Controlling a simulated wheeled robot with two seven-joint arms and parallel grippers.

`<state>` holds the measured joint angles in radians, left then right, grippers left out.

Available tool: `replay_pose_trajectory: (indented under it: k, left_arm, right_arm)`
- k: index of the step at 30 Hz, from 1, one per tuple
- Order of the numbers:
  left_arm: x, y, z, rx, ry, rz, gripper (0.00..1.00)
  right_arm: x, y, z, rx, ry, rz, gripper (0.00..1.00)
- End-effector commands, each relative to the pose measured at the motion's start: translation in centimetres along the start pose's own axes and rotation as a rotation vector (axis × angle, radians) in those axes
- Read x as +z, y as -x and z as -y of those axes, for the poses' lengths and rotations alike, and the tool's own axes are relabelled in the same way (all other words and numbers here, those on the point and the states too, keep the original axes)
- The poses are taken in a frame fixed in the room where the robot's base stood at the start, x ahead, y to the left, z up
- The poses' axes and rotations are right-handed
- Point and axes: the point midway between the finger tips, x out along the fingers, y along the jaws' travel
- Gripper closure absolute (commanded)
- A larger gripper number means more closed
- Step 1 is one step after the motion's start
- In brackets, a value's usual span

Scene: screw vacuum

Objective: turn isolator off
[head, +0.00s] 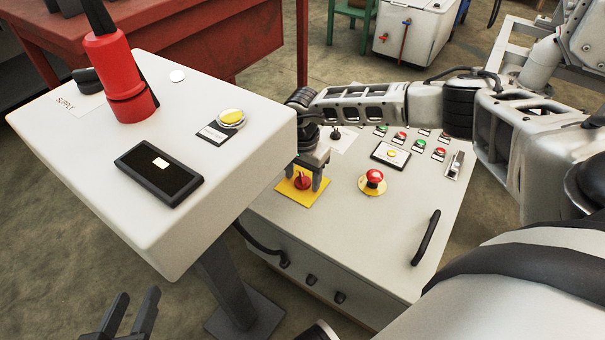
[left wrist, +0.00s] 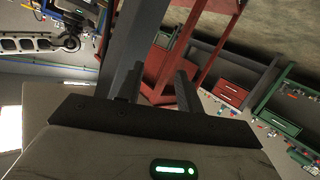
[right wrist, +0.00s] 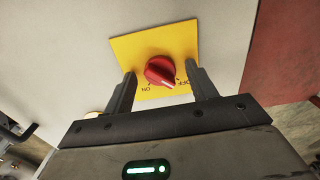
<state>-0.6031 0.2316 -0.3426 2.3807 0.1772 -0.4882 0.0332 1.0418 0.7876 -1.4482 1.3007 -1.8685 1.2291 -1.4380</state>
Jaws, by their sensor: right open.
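The isolator is a red rotary knob (head: 303,181) on a yellow plate (head: 313,196), set on the top face of the light-grey cabinet (head: 400,222). In the right wrist view the red knob (right wrist: 160,70) has a white mark pointing to the lower right, close to the OFF lettering; ON lies to the lower left. My right gripper (head: 304,178) is open above the plate, its fingers on either side of the knob with visible gaps. Contact is not evident. My left gripper (head: 134,298) is open and empty at the lower left, away from the cabinet.
A red emergency-stop button (head: 374,177), several small buttons and a black handle (head: 426,237) are on the cabinet. A red workbench (head: 215,35) stands behind.

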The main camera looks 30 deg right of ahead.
Motion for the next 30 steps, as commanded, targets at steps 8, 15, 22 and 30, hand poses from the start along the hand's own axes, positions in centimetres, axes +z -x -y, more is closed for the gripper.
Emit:
replay_pose_trajectory:
  k: [8,15,22,30]
  left_arm:
    - [0.3,0.1,0.2,-0.013,-0.004,0.06,0.64]
    - [1.1,-0.2,1.1,-0.044,0.006,0.137,0.64]
    - [2.4,-0.2,1.6,-0.06,0.012,0.198,0.64]
    - [3.0,-0.3,1.7,-0.064,0.017,0.223,0.64]
  right_arm:
    - [-0.1,4.7,0.1,-0.005,0.0,-0.002,0.43]
    - [-0.1,10.6,0.1,-0.005,0.0,-0.001,0.43]
    - [0.0,14.6,0.1,-0.003,0.0,0.0,0.43]
    - [0.0,15.9,0.0,-0.001,0.0,0.0,0.43]
